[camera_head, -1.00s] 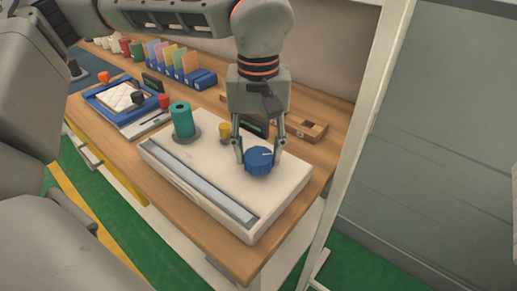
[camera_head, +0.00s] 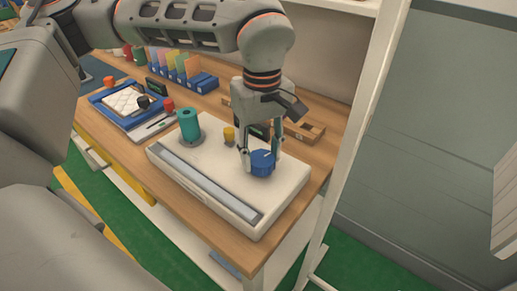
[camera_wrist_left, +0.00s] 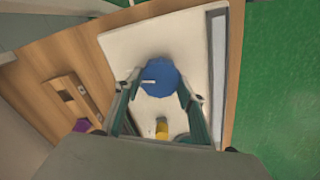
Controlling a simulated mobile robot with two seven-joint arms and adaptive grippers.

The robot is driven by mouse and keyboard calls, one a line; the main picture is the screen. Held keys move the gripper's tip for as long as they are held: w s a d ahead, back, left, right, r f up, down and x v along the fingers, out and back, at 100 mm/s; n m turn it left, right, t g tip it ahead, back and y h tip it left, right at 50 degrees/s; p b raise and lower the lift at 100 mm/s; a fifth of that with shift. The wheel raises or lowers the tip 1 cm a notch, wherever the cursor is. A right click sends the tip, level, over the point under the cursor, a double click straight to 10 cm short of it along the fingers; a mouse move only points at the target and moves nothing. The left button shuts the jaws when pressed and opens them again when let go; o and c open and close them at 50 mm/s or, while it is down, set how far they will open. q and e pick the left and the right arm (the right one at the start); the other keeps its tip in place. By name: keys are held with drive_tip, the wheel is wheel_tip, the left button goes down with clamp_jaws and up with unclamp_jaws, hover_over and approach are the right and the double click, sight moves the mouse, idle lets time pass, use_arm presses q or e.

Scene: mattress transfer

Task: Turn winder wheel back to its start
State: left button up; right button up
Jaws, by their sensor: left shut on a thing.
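The blue winder wheel (camera_head: 263,163), with a white mark on its top, sits on the white winder base (camera_head: 215,183) near its right end. My left gripper (camera_head: 261,158) reaches down from above and is shut on the wheel, one finger on each side. In the left wrist view the wheel (camera_wrist_left: 161,77) lies between the two fingertips (camera_wrist_left: 160,88), with its white mark pointing left. A teal spool (camera_head: 189,125) stands upright on the base, and a small yellow peg (camera_head: 229,133) stands between it and the wheel. My right gripper is not in view.
A wooden block with slots (camera_head: 303,130) lies behind the base. A blue tray with a white quilted pad (camera_head: 124,102) is at the table's left, with coloured folders (camera_head: 180,66) behind. A white upright post (camera_head: 350,130) stands right of the table.

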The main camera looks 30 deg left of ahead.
use_arm(q)
drive_tip(key=n+p, duration=0.1)
drive_tip(key=n, duration=0.3)
drive_tip(key=shift+n+p, duration=0.3)
drive_tip(key=shift+p, duration=0.1)
drive_tip(key=n+p, duration=0.1)
drive_tip(key=n, duration=0.3)
drive_tip(key=shift+n, duration=0.3)
drive_tip(key=n, duration=0.4)
drive_tip(key=shift+n, duration=0.3)
drive_tip(key=n, duration=1.1)
drive_tip(key=shift+s+f, duration=0.1)
drive_tip(key=n, duration=1.3)
drive_tip(key=shift+n, duration=0.4)
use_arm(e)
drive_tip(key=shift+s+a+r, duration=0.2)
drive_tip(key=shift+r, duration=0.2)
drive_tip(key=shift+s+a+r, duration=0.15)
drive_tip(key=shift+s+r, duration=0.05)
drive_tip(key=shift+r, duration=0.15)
